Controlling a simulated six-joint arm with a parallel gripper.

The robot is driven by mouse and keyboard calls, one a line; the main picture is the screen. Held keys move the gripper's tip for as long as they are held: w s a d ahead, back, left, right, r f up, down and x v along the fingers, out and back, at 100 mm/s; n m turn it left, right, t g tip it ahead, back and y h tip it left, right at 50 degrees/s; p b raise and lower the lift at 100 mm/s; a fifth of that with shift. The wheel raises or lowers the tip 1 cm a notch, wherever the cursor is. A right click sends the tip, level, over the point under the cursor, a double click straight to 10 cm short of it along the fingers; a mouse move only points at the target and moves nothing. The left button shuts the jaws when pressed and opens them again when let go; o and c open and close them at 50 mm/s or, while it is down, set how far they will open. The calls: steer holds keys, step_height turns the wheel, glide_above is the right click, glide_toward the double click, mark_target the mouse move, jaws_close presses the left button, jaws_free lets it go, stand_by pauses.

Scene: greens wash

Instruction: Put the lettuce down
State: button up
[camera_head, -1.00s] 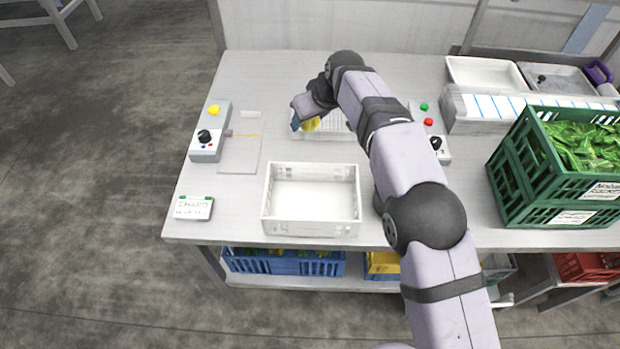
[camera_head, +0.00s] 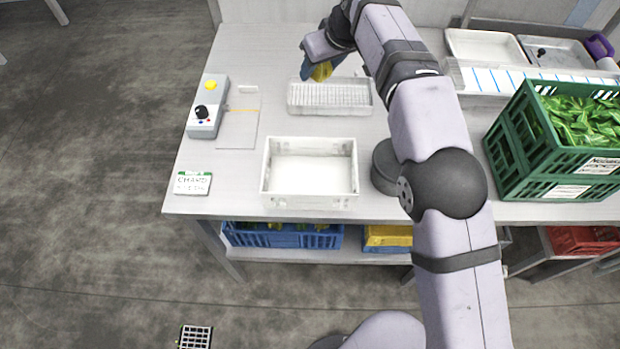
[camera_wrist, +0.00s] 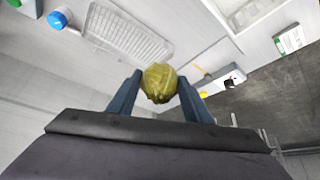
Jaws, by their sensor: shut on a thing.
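A yellow-green lettuce (camera_wrist: 160,84) is held between the two blue fingers of my gripper (camera_wrist: 158,92) in the wrist view. In the head view, my gripper (camera_head: 318,72) is at the back of the table, and the lettuce (camera_head: 322,71) shows partly below it. The lettuce appears raised, above and near the back edge of a white slotted tray (camera_head: 330,109). That tray also shows in the wrist view (camera_wrist: 128,33), apart from the lettuce in the picture. The fingers hide the lettuce's sides.
An empty white crate (camera_head: 310,203) stands at the table's front. Blue crates (camera_head: 282,235) sit underneath.

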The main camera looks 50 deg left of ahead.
steer(key=shift+s+d+r, duration=0.25)
steer(key=shift+d+r, duration=0.1)
steer(key=shift+d, duration=0.2)
steer(key=s+d+f, duration=0.2)
steer(key=s+d, duration=0.2)
steer(key=n+g, duration=0.5)
steer(key=n, duration=0.4)
glide_above(302, 179)
steer(key=w+d, duration=0.1)
steer(key=d, duration=0.1)
step_height(302, 179, down, 7)
steer(key=shift+h, duration=0.3)
steer(key=shift+a+f+p, duration=0.1)
steer(key=shift+f+p, duration=1.8)
steer(key=shift+f, duration=3.1)
steer(key=shift+f+b, duration=0.2)
steer(key=shift+b, duration=0.1)
steer(key=o, duration=1.1)
